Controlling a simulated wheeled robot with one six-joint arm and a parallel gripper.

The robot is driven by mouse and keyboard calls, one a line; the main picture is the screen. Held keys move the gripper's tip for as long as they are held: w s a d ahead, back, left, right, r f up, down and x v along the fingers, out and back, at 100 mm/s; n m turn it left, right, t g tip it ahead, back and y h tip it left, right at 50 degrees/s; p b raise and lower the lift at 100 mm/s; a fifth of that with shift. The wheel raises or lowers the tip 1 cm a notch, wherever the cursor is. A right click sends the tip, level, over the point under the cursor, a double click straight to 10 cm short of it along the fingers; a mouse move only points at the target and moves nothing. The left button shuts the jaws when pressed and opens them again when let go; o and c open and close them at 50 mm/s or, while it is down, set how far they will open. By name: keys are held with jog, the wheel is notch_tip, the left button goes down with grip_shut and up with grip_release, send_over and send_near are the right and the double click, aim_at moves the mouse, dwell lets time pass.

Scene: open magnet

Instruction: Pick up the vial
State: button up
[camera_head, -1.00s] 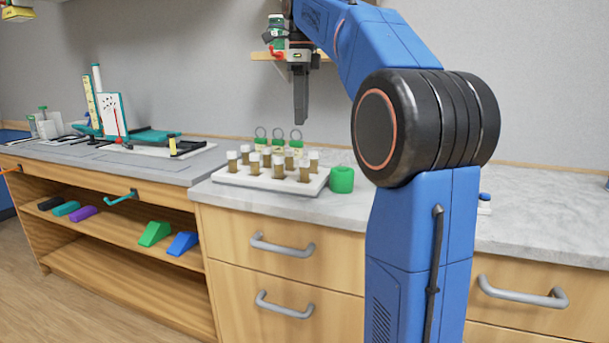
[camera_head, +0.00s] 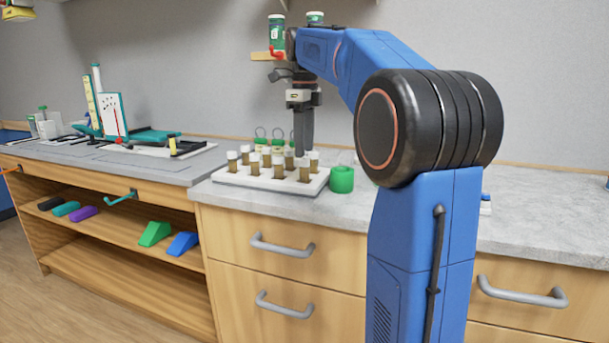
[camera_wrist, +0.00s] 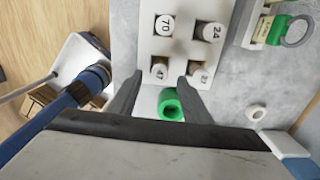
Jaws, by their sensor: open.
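Several vials with brown contents and white caps stand upright in a white rack (camera_head: 265,183) on the counter; one vial (camera_head: 305,173) stands at its right end. In the wrist view, the rack (camera_wrist: 182,47) holds caps with printed numbers. One cap (camera_wrist: 160,71) lies between my fingertips and another cap (camera_wrist: 200,73) is beside the right fingertip. My gripper (camera_head: 303,152) points down at the rack's right end, fingers apart and empty; it also shows in the wrist view (camera_wrist: 160,80). I cannot tell which vial is meant or whether a finger touches one.
A green ring-shaped holder (camera_head: 342,180) stands right of the rack, close to my fingers. Green-tagged items with wire loops (camera_head: 277,136) stand behind the rack. Bottles (camera_head: 277,33) sit on a wall shelf above. The counter to the right (camera_head: 540,215) is mostly clear.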

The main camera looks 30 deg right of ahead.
aim_at(305, 159)
jog(key=shift+f, duration=3.3)
grip_shut()
